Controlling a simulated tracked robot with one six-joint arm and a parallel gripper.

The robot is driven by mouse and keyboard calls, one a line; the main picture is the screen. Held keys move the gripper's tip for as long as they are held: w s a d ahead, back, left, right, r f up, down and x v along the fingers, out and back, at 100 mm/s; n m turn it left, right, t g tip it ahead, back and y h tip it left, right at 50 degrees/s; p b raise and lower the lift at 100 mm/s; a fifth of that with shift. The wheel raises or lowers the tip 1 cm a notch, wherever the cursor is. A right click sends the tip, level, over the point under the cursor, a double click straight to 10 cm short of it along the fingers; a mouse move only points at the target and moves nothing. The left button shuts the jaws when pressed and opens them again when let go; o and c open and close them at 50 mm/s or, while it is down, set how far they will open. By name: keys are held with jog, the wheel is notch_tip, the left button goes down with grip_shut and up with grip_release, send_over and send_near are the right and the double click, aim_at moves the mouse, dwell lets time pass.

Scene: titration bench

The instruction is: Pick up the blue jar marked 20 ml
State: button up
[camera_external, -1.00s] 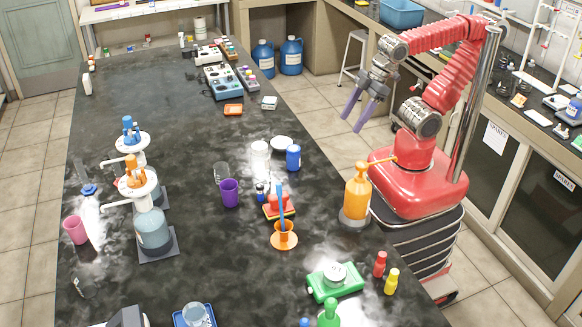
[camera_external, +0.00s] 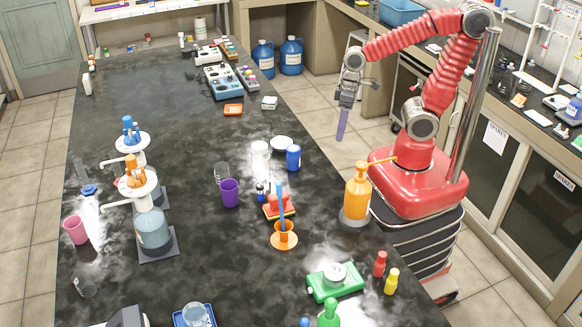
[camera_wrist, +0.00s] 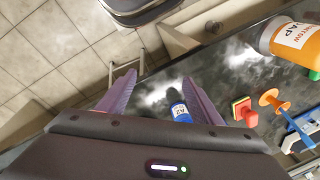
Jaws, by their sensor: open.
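The label is too small to read as 20 ml.
An orange soap bottle (camera_external: 356,194) with a pump stands in front of my base. A purple cup (camera_external: 230,192), a red and yellow block (camera_external: 279,205) and an orange stand (camera_external: 284,236) are near the jar. A white dish (camera_external: 281,143) lies just behind it.

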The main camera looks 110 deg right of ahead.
aim_at(296, 146)
jog(key=w+d+f+m+t+y, duration=0.1)
jog(key=f+m+y, duration=0.1)
jog(key=m, duration=0.3)
jog(key=w+d+f+m+t+y, duration=0.1)
jog(key=w+f+m+t+y, duration=0.1)
jog(key=m, duration=0.4)
jog(key=w+d+f+m+t+y, duration=0.1)
jog(key=w+f+m+t+y, duration=0.1)
jog(key=m, duration=0.3)
jog(key=shift+d+m+y, duration=0.15)
jog(key=shift+m+y, duration=0.15)
jog(key=shift+y, duration=0.1)
jog(key=w+d+r+m+t, duration=0.2)
jog(key=w+r+m+t, duration=0.2)
jog(key=w+m, duration=0.1)
jog(key=shift+w+m, duration=0.2)
jog(key=shift+m, duration=0.1)
jog(key=x, duration=0.8)
jog(key=shift+w, duration=0.15)
jog(key=shift+w+a+f, duration=0.1)
